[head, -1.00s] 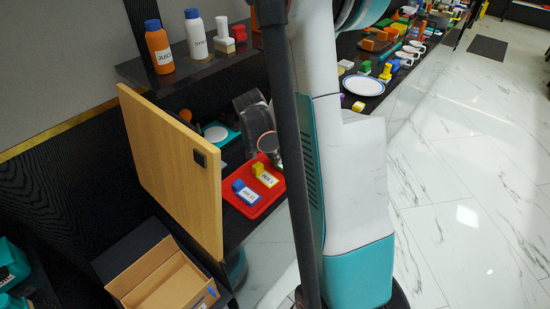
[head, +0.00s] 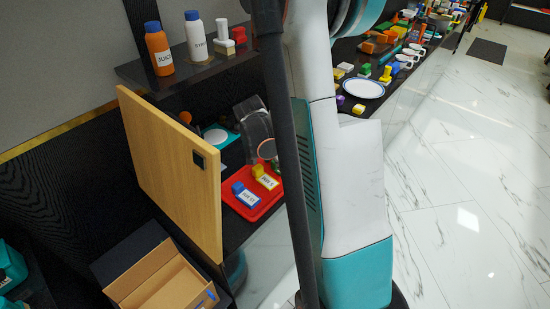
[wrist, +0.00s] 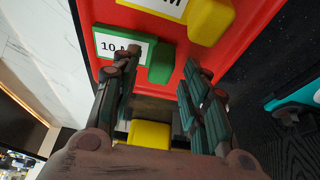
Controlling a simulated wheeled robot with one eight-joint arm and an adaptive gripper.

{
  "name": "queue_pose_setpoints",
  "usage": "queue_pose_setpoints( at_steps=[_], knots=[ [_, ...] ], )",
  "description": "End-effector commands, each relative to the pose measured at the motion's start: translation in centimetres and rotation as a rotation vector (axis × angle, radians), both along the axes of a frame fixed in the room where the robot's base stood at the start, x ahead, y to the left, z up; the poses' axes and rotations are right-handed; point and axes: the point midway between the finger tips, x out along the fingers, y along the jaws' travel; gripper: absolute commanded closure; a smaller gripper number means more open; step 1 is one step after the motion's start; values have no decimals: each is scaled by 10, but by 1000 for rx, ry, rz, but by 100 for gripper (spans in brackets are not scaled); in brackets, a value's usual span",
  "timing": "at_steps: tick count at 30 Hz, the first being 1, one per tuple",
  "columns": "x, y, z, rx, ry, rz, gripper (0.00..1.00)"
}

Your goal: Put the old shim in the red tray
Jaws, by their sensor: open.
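The red tray (head: 238,207) lies on a dark shelf behind the open wooden door; my arm hides its right part. In it are a blue shim (head: 238,188) and a yellow shim (head: 258,171), each with a white label. In the wrist view the red tray (wrist: 240,48) holds a green shim (wrist: 161,62) labelled 10 MM and a yellow shim (wrist: 211,20). My gripper (wrist: 161,66) is open, its fingertips beside and below the green shim. Another yellow piece (wrist: 150,133) shows low between the fingers; its support is unclear. I cannot tell which is the old shim.
The wooden door (head: 172,165) stands open left of the tray. An open cardboard box (head: 160,275) is below. An orange bottle (head: 158,49) and a white bottle (head: 196,38) stand on the upper ledge. The marble floor (head: 465,190) at right is clear.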

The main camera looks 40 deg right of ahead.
Motion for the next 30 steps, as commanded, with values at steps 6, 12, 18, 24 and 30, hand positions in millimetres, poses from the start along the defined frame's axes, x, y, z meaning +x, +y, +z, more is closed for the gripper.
queue_pose_setpoints(
  at_steps=[6,12,18,24,30],
  knots=[
    [-1,13,35,0,0,1,59],
    [-2,29,74,0,0,1,59],
    [-3,41,101,0,0,2,59],
    [-4,46,112,0,0,0,59],
    [-3,46,112,0,0,0,59]
  ],
)
